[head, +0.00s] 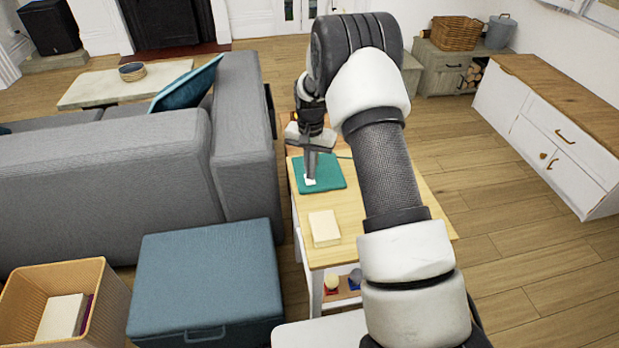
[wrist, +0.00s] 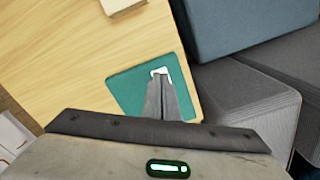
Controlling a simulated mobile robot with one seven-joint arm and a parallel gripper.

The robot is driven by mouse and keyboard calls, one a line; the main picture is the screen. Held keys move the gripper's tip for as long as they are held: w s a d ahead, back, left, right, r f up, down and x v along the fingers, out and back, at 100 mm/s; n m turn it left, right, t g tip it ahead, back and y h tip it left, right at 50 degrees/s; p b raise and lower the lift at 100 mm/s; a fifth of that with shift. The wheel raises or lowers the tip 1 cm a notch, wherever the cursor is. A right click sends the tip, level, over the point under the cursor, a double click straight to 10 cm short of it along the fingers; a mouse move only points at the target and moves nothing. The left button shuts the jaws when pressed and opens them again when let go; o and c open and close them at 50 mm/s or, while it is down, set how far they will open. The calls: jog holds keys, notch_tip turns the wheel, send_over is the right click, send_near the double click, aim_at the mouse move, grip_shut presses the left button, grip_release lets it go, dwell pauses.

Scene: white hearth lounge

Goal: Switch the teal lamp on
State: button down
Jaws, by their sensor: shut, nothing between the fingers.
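A flat teal square (head: 328,173) lies on the wooden side table (head: 346,257); it also shows in the wrist view (wrist: 130,92). A small white switch-like piece (wrist: 163,72) sits on it near one edge. My gripper (head: 311,176) is shut and empty, pointing down with its fingertips at the white piece. In the wrist view the closed fingertips (wrist: 160,84) overlap the white piece, and I cannot tell whether they touch it. No lamp shade or lit light is clear; my arm and gripper hide part of the table's far end.
A cream block (head: 324,228) lies on the table's near part. A grey sofa (head: 240,140) and a blue ottoman (head: 207,275) stand close on the left. A white cabinet (head: 545,130) is at the right, with open floor between.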

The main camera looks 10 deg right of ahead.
jog(key=shift+f+b, duration=0.45)
jog(key=shift+f, duration=0.35)
dwell(0.4)
jog(key=shift+r+p, duration=2.1)
jog(key=shift+r, duration=1.4)
